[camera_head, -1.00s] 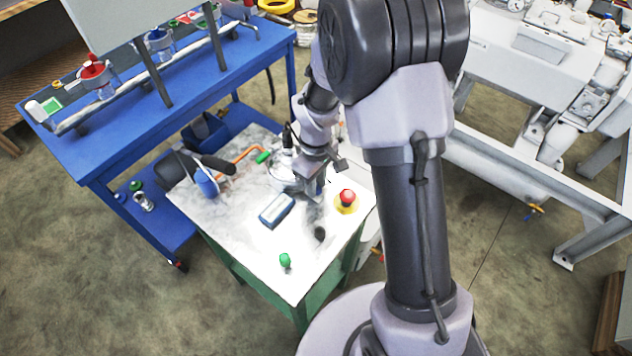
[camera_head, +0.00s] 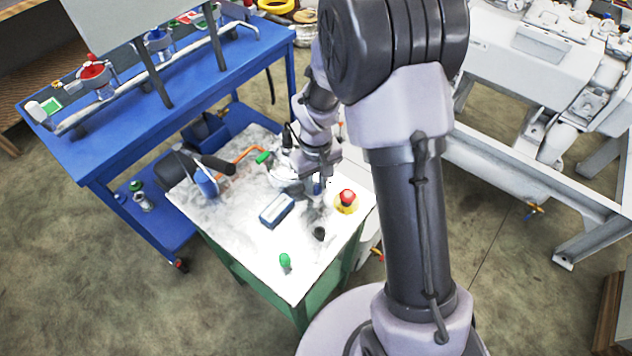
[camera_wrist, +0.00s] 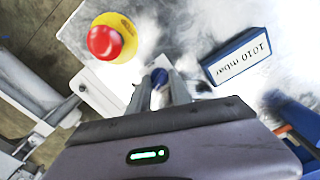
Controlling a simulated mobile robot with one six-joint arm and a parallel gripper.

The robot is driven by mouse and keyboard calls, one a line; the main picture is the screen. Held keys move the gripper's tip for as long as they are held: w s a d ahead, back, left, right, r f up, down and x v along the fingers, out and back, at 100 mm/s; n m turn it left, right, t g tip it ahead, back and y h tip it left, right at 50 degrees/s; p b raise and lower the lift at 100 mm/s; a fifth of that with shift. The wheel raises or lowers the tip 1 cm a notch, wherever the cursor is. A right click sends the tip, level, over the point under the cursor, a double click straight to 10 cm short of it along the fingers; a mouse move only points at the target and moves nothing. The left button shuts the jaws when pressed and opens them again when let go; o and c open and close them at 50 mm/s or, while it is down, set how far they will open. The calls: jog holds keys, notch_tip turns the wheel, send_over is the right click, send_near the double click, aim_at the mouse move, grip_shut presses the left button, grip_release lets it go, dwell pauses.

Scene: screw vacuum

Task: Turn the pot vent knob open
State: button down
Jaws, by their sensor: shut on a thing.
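A small blue knob (camera_wrist: 157,78) shows between my gripper's fingertips in the wrist view. My gripper (camera_wrist: 160,84) points down at it, one finger on each side, and is shut on it. In the head view my gripper (camera_head: 317,180) is over the back right part of the white-topped table, with a bit of blue at its tips. The pale, shiny pot (camera_head: 283,177) is just left of my gripper, partly hidden by my wrist. The glare on the table hides how the knob joins the pot.
A red mushroom button (camera_head: 347,196) on a yellow base stands close to the right of my gripper. A blue display box (camera_head: 276,210) reading "1010 mbar" lies to the left. A green knob (camera_head: 285,261) stands near the table's front. A blue bench (camera_head: 180,85) stands behind.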

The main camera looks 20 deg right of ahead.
aim_at(316, 185)
jog(key=c, duration=1.2)
grip_release()
notch_tip(316, 185, up, 17)
jog(key=p, duration=0.7)
jog(key=shift+r, duration=0.2)
jog(key=shift+o, duration=0.2)
